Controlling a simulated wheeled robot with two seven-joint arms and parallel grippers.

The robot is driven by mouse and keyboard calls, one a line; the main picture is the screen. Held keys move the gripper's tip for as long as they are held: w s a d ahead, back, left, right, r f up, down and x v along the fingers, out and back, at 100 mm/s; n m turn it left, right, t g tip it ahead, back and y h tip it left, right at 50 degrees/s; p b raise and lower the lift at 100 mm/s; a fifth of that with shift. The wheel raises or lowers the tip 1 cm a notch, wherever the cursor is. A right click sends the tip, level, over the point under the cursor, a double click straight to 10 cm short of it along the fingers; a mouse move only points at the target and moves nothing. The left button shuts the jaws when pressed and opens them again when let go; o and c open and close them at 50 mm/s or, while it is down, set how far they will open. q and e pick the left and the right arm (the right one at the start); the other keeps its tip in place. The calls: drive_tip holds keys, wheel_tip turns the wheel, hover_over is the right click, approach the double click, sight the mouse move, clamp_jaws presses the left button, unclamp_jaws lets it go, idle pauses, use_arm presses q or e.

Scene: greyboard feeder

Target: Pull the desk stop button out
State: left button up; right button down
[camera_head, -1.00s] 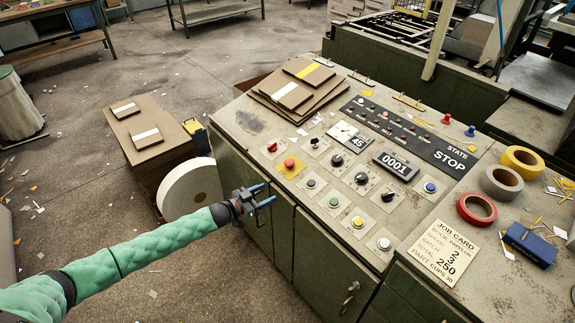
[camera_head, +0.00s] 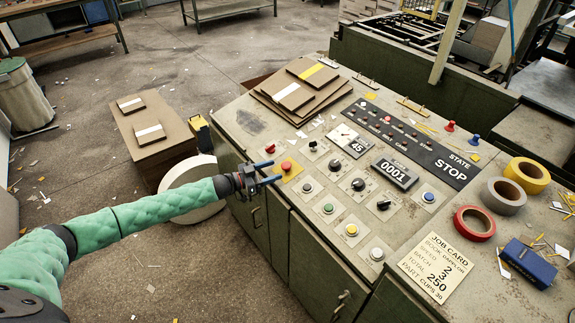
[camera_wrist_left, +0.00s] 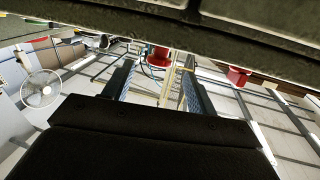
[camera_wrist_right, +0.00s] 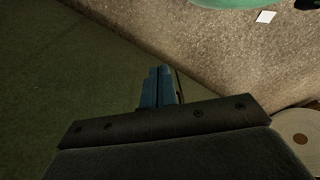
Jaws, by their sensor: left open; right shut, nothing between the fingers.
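The desk stop button (camera_head: 287,166) is a red mushroom head on a yellow plate at the console's near-left edge. In the left wrist view the red button (camera_wrist_left: 157,55) shows ahead, between the two finger lines. My left gripper (camera_head: 278,171) is open at the console edge, its fingertips just short of the button and pointing at it. I cannot tell whether they touch it. My right gripper (camera_wrist_right: 160,84) is shut and empty in the right wrist view, near a dark green surface; it does not show in the head view.
Another red button (camera_head: 270,148) sits close beside the stop button, and in the left wrist view it (camera_wrist_left: 238,75) is right of the fingers. Knobs and coloured buttons fill the panel to the right. Brown boards (camera_head: 297,92) lie behind. A white roll (camera_head: 190,175) stands below my left arm.

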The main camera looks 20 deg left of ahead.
sight(286, 167)
use_arm(q)
drive_tip(key=p+x, duration=0.1)
drive_tip(key=x, duration=0.3)
drive_tip(key=shift+d, duration=0.1)
drive_tip(key=shift+p+x, duration=0.45)
drive_tip(key=shift+x, duration=0.55)
use_arm(e)
drive_tip(key=shift+s+d+f, duration=0.1)
drive_tip(key=shift+d+f, duration=0.1)
drive_tip(key=shift+f, duration=0.6)
drive_tip(key=shift+s+d+f, duration=0.15)
drive_tip(key=shift+d+f, duration=0.1)
drive_tip(key=shift+f, duration=0.6)
drive_tip(key=shift+s+d+f, duration=0.1)
drive_tip(key=shift+d+f, duration=0.1)
drive_tip(key=shift+f, duration=0.6)
